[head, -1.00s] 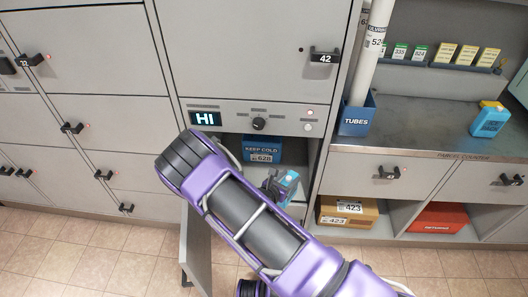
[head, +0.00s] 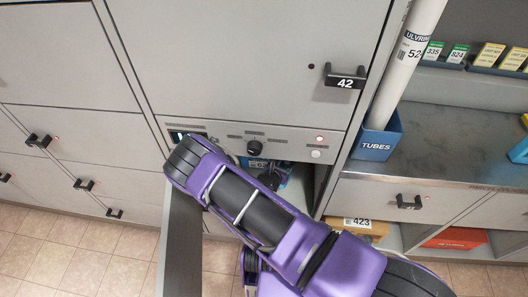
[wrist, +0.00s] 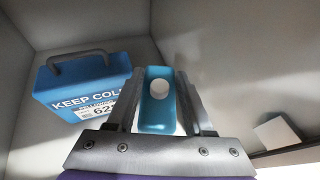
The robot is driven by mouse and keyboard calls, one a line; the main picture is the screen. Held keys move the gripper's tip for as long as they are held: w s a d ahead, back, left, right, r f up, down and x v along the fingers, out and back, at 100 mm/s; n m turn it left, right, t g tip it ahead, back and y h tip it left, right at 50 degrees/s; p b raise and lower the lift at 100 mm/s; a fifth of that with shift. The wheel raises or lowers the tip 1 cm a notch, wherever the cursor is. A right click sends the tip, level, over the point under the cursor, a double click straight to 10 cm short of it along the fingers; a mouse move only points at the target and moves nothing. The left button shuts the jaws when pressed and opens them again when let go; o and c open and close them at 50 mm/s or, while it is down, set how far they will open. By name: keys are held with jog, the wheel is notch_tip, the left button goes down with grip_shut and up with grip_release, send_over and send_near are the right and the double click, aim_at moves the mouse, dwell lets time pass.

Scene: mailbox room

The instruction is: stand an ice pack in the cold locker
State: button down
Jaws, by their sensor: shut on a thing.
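My gripper (wrist: 158,108) is shut on a blue ice pack (wrist: 157,122). In the wrist view the pack stands between the fingers, its round white cap facing the camera. The gripper and pack are inside the open cold locker (head: 306,188), to the right of the blue KEEP COLD box (wrist: 85,88) and apart from it. The box also shows partly in the head view (head: 252,162). In the head view my arm hides most of the gripper and pack. Whether the pack's base touches the locker floor cannot be told.
The locker's open door (head: 181,240) hangs to the left of my arm. A control panel (head: 288,145) runs above the opening. Another blue pack (head: 519,152) sits on the parcel counter (head: 440,145) at right. The TUBES bin (head: 376,140) stands at the counter's left end.

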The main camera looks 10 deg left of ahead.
jog(key=shift+w, duration=0.3)
notch_tip(320, 180, down, 10)
jog(key=shift+w+r+b, duration=0.1)
jog(key=shift+b, duration=1)
jog(key=shift+f, duration=0.2)
jog(key=shift+c, duration=1.4)
grip_release()
